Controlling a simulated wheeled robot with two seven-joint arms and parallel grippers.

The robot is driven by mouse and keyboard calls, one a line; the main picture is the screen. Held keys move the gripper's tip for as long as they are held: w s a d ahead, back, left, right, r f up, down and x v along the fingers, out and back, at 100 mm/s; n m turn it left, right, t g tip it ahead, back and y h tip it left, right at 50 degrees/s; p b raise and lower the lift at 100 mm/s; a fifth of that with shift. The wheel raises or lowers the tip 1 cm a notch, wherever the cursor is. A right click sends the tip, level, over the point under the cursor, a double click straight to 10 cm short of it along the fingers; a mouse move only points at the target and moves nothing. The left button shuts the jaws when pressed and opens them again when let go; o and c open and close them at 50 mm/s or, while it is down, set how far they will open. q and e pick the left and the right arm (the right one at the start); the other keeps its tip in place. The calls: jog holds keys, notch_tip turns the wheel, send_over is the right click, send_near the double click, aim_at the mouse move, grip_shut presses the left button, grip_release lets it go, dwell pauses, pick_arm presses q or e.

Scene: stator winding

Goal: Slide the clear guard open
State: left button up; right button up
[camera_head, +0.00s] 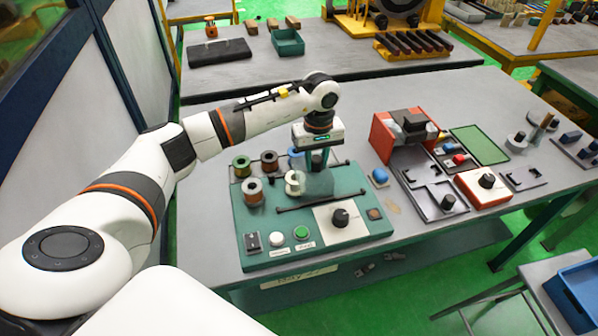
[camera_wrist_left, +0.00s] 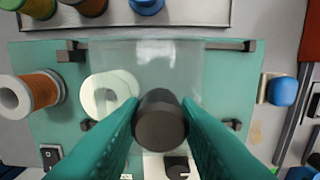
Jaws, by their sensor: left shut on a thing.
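The clear guard (camera_wrist_left: 190,65) is a see-through panel on the green winding station (camera_head: 251,222). It shows in the left wrist view between dark rails (camera_wrist_left: 225,45), over part of a white spool (camera_wrist_left: 105,95). In the head view, the guard (camera_head: 318,186) lies under my left gripper (camera_head: 316,165). In the left wrist view, my left gripper (camera_wrist_left: 158,122) has its two green fingers shut on a round dark knob (camera_wrist_left: 160,118). The knob hides part of the guard below it. My right gripper is in neither view.
Copper and dark spools (camera_head: 253,190) stand left of the guard. A black dial (camera_head: 340,217), a green button (camera_head: 301,232) and a switch (camera_head: 252,241) sit along the station's front. A red fixture (camera_head: 390,135) and a blue knob (camera_head: 380,176) stand to the right.

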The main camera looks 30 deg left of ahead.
pick_arm(q)
jog(key=w+d+b, duration=0.3)
jog(key=w+d, duration=0.1)
jog(key=shift+w, duration=0.4)
jog(key=o, duration=0.7)
notch_tip(320, 180, up, 6)
jog(key=p, duration=0.3)
dwell(0.6)
dwell(0.4)
